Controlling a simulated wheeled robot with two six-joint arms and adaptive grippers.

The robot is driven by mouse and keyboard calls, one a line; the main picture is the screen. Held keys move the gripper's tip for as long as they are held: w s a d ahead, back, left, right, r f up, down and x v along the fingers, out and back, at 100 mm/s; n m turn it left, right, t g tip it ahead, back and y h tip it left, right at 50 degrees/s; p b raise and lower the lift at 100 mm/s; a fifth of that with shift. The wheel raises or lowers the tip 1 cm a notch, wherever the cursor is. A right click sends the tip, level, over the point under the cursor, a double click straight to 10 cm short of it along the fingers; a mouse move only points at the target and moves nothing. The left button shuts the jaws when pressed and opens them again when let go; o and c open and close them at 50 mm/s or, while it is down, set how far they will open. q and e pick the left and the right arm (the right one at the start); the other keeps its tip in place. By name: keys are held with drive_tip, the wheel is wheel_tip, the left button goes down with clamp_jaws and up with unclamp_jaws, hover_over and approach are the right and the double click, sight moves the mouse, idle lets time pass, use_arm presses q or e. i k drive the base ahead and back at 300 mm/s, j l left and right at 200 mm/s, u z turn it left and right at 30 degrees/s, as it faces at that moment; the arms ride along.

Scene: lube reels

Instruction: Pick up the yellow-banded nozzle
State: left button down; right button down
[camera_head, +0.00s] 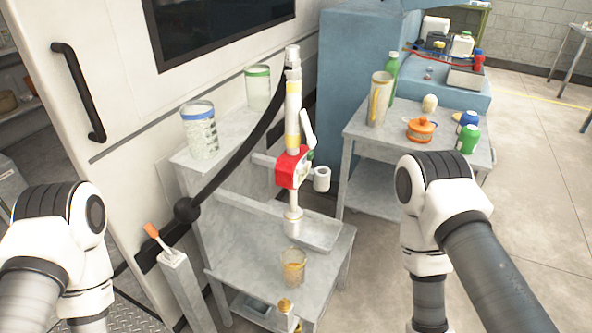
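A long white nozzle with yellow bands (292,120) stands upright at the middle of the view, with a red body (291,168) below the bands. A small white lever sits beside it on the right. Its lower tip reaches down towards the grey shelf unit (325,248); I cannot tell whether it touches. A black hose or bar passes behind it. My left arm is at the lower left and my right arm at the right, both well apart from the nozzle. Both grippers are outside the picture.
A glass of amber liquid (293,266) stands on the lower shelf below the nozzle. A blue-rimmed jar (200,130) and a green-rimmed jar (258,88) stand at the back left. A side table (365,142) holds bottles and an orange pot (421,129). An orange-handled tool (157,237) stands left.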

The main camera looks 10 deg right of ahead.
sight(295, 154)
drive_tip(key=k+u, duration=0.45)
drive_tip(key=k+j+u, duration=0.15)
drive_tip(key=u, duration=0.35)
drive_tip(key=k+j+u, duration=0.45)
drive_tip(key=l+u, duration=0.45)
drive_tip(key=l, duration=3.2)
